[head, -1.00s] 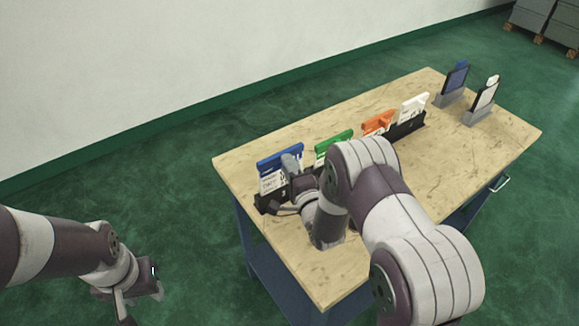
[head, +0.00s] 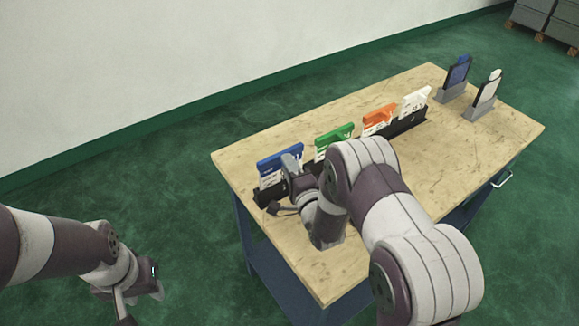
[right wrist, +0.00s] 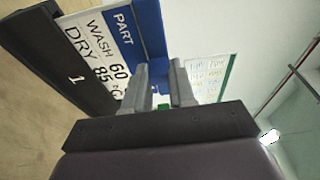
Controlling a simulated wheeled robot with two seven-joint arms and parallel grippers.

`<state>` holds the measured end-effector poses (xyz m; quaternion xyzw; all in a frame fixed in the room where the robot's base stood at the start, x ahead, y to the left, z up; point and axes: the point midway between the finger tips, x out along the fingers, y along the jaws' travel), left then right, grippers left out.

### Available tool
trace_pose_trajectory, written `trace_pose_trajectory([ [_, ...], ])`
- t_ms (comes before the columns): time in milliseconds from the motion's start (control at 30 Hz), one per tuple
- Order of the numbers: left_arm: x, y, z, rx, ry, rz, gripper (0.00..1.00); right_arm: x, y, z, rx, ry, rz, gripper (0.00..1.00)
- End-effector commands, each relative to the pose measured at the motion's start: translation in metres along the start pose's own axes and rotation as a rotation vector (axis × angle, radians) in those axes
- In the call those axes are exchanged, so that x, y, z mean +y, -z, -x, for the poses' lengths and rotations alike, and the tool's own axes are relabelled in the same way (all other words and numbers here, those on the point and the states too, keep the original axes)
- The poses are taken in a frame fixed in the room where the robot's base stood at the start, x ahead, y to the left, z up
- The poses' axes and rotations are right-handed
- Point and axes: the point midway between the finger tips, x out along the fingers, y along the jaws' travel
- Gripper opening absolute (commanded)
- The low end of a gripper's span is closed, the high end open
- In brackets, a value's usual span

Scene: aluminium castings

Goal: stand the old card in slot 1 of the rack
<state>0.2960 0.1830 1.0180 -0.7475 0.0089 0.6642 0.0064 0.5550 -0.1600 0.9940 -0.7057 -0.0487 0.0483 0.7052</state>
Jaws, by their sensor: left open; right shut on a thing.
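The card with a blue top and a white face (head: 280,168) stands upright at the near-left end of the black rack (head: 405,127). In the right wrist view, this card (right wrist: 110,40) reads "PART", "WASH 60" and "DRY 85". Its lower edge is behind the rack's front wall (right wrist: 60,62), which is marked 1. My right gripper (head: 291,162) is shut on the card; its fingers also show in the right wrist view (right wrist: 160,85). The card's bottom edge is hidden. My left gripper (head: 140,295) is open and empty, off the table at lower left.
Green (head: 334,137), orange (head: 379,115) and white (head: 416,101) cards stand further along the rack. Two grey stands (head: 452,93) (head: 478,113) hold panels at the table's far right. The wooden tabletop (head: 470,150) is clear in front of the right stand. My right arm covers the table's middle.

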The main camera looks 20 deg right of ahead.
Motion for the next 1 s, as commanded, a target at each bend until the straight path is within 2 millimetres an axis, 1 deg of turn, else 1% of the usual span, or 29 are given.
trace_pose_trajectory([
  [500, 0.000, -0.002, -0.013, 0.000, 0.000, 0.000, 0.43, 0.014, 0.000, 0.000, 0.000, 0.001, 0.000, 0.00],
  [533, 0.000, -0.002, -0.012, 0.000, 0.000, 0.000, 0.43, 0.013, 0.000, 0.000, 0.000, 0.001, 0.000, 0.31],
  [567, 0.000, -0.001, -0.012, 0.000, 0.000, 0.000, 0.43, 0.013, 0.000, 0.000, 0.000, 0.001, 0.000, 0.41],
  [600, 0.000, -0.001, -0.011, 0.000, 0.000, 0.000, 0.43, 0.013, 0.000, 0.000, 0.000, 0.001, 0.000, 0.54],
  [867, 0.000, -0.001, -0.012, 0.000, 0.000, 0.000, 0.43, 0.013, 0.000, 0.000, 0.000, 0.000, 0.000, 0.55],
  [933, 0.000, -0.002, -0.012, 0.000, 0.000, 0.000, 0.43, 0.013, 0.000, 0.004, 0.000, -0.001, 0.000, 0.55],
  [1000, 0.000, -0.002, -0.014, 0.000, 0.000, 0.000, 0.43, 0.014, 0.000, 0.013, 0.001, -0.001, 0.000, 0.55],
])
